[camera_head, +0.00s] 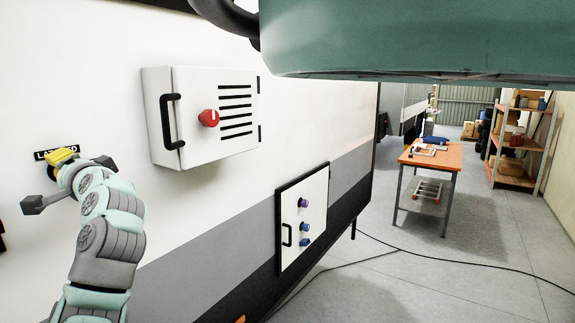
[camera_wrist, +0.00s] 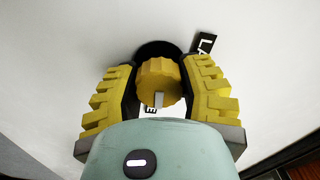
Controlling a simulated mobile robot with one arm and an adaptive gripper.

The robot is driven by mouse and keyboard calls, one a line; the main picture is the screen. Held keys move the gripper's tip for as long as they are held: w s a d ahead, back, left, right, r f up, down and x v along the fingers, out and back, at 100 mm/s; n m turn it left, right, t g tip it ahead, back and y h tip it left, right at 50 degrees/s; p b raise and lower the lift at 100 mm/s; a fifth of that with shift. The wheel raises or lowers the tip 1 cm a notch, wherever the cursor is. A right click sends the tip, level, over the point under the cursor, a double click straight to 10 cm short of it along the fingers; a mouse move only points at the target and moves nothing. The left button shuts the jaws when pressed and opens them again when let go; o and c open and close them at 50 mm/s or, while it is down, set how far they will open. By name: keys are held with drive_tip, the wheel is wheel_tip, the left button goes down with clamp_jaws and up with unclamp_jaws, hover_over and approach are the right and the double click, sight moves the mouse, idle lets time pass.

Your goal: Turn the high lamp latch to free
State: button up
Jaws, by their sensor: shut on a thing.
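The lamp latch is a ridged yellow-orange knob (camera_wrist: 158,80) with a pale pointer mark on its lower part. It sits on a dark round base (camera_wrist: 152,48) on the white wall. My gripper (camera_wrist: 160,88) has its yellow toothed fingers on either side of the knob and is shut on it. In the head view my gripper (camera_head: 64,164) is against the wall at the left and hides the knob. A black label (camera_head: 57,152) beside it is partly covered. In the wrist view the label (camera_wrist: 205,43) shows "LA", and a letter E shows below the knob.
A white wall cabinet (camera_head: 205,115) with a black handle and red knob stands to the right of my gripper. A lower panel (camera_head: 302,215) has several knobs. An orange table (camera_head: 432,155) and shelves (camera_head: 520,140) stand farther right. Cables cross the floor.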

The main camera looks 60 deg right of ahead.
drive_tip(key=shift+d+m, duration=0.1)
drive_tip(key=shift+m, duration=0.5)
drive_tip(key=o, duration=1.2)
drive_tip(key=s, duration=1.2)
drive_tip(key=shift+d, duration=0.2)
